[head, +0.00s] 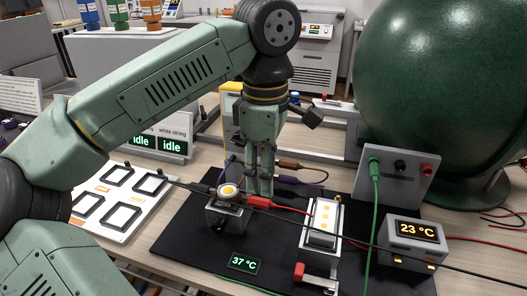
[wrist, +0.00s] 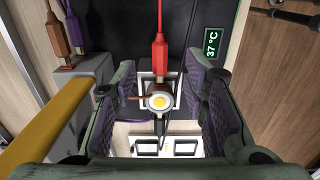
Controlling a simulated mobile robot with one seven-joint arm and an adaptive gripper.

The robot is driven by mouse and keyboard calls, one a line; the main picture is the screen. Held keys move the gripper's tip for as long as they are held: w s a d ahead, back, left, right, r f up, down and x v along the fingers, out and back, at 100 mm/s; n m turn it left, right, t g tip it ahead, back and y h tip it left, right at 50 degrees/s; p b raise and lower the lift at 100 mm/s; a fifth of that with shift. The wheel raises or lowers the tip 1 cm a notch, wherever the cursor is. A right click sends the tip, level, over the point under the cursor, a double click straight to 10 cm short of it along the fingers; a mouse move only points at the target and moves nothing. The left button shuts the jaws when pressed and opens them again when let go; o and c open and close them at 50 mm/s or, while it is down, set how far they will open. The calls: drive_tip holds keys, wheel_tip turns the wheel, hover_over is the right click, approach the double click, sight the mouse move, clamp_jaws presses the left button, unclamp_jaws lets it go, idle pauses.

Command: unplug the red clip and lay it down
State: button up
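The red clip (head: 260,203) points at a small holder (head: 228,217) with a round, yellow-centred LED, on the black mat (head: 180,250). Its red lead runs right towards a white box (head: 322,222). In the wrist view the red clip (wrist: 159,55) lies at the upper middle, its thin tip reaching the round LED (wrist: 159,101). My gripper (head: 258,190) points down just behind the clip and holder in the head view. In the wrist view my gripper (wrist: 160,85) has its fingers wide apart, either side of the LED and clip, with nothing held between them.
A black clip or probe also reaches the holder, its cable crossing the front. A large green sphere (head: 445,90) and a socket panel (head: 397,172) stand right. A white panel with black square frames (head: 120,200) lies left. The mat's front left is fairly clear.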

sight(265, 200)
wheel_tip(265, 200, down, 6)
idle(0.4)
clamp_jaws()
idle(0.8)
